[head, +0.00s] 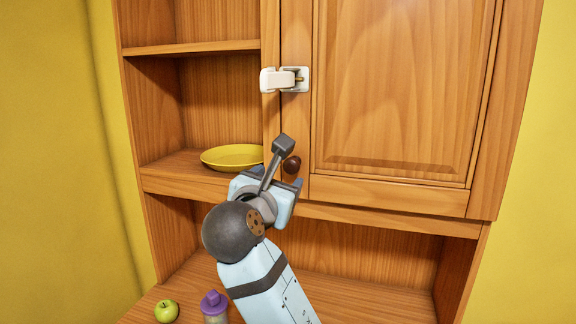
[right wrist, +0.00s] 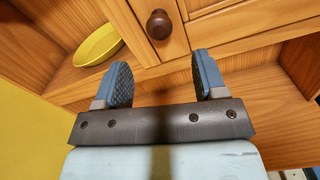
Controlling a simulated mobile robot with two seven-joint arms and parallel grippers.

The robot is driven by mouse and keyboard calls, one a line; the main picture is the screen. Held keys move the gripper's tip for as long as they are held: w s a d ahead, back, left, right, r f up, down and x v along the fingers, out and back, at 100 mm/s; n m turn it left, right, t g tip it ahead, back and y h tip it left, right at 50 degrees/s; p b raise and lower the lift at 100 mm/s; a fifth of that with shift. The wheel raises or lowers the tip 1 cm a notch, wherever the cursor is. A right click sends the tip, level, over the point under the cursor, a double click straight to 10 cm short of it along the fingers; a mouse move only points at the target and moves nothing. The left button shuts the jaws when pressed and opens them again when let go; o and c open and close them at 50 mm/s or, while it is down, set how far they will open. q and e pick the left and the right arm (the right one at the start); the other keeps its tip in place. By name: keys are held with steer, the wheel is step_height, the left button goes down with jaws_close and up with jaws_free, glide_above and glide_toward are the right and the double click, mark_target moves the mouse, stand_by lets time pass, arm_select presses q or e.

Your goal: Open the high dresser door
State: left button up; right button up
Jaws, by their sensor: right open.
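The high dresser door (head: 398,85) is a wooden panel door at the upper right of the dresser, and it stands closed. Its round dark knob (head: 291,164) is near the lower left corner and also shows in the right wrist view (right wrist: 159,24). A white latch (head: 286,79) spans the door's left edge and the frame post higher up. My right gripper (head: 283,186) is just below and in front of the knob. In the right wrist view its two fingers (right wrist: 161,82) are open with nothing between them, and the knob lies beyond their tips. My left gripper is not in view.
A yellow plate (head: 232,157) lies on the open shelf left of the door. A green apple (head: 167,311) and a purple-topped container (head: 214,305) stand on the lower surface. The open space under the door looks empty where visible.

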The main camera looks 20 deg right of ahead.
mark_target(289, 168)
steer(key=p+x, duration=0.1)
steer(key=x, duration=0.8)
steer(key=shift+w, duration=0.15)
jaws_close()
